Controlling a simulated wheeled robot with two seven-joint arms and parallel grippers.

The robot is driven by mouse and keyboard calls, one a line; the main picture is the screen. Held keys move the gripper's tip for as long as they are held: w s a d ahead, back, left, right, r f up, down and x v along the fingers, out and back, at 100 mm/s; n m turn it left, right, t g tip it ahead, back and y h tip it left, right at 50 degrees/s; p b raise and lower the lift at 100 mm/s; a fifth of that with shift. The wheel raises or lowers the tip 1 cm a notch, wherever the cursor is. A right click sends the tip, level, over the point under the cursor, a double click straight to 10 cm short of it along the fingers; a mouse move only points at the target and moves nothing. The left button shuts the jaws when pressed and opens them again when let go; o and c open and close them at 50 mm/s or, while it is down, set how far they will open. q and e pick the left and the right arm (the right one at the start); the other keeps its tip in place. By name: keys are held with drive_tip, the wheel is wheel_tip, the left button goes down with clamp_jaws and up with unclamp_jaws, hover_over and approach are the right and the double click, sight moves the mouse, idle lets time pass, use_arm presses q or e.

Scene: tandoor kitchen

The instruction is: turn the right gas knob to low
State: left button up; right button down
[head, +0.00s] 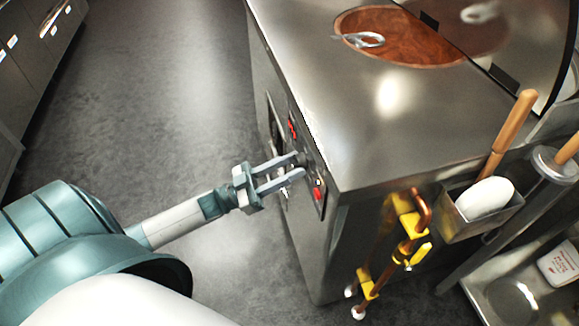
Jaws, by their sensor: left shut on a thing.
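The steel tandoor (425,125) stands at the right, with a narrow control panel (322,207) on its left-facing side, seen at a steep angle. My left gripper (296,165) reaches in from the left, level with the panel. Its two fingers are shut on a small dark gas knob (303,158) on the panel. The fingers hide most of the knob, so its pointer and setting cannot be read. My right gripper is not in view.
The panel has a red display (293,128) and a red button (317,194). Yellow gas piping (405,235) runs down the tandoor's near side. A steel holder (480,212) with a wooden-handled tool hangs at the right. Grey floor (165,95) lies clear to the left.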

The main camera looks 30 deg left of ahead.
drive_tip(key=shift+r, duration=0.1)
use_arm(q)
drive_tip(key=m+g+h, duration=0.1)
drive_tip(key=m, duration=0.3)
drive_tip(key=m+g+h+b, duration=0.1)
drive_tip(key=m+g, duration=0.1)
drive_tip(key=m, duration=0.2)
drive_tip(key=m+g+h+b, duration=0.1)
drive_tip(key=m+g, duration=0.1)
drive_tip(key=m, duration=0.2)
drive_tip(key=shift+w+a+r, duration=0.15)
drive_tip(key=shift+w+a, duration=0.15)
drive_tip(key=shift+a, duration=0.05)
drive_tip(key=shift+r+m+g, duration=0.15)
drive_tip(key=shift+m+g, duration=0.75)
drive_tip(key=shift+m, duration=1)
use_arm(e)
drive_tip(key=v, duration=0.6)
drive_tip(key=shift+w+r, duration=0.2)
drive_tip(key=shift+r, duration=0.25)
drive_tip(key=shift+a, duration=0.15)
use_arm(q)
drive_tip(key=o, duration=1.1)
drive_tip(key=shift+c, duration=0.2)
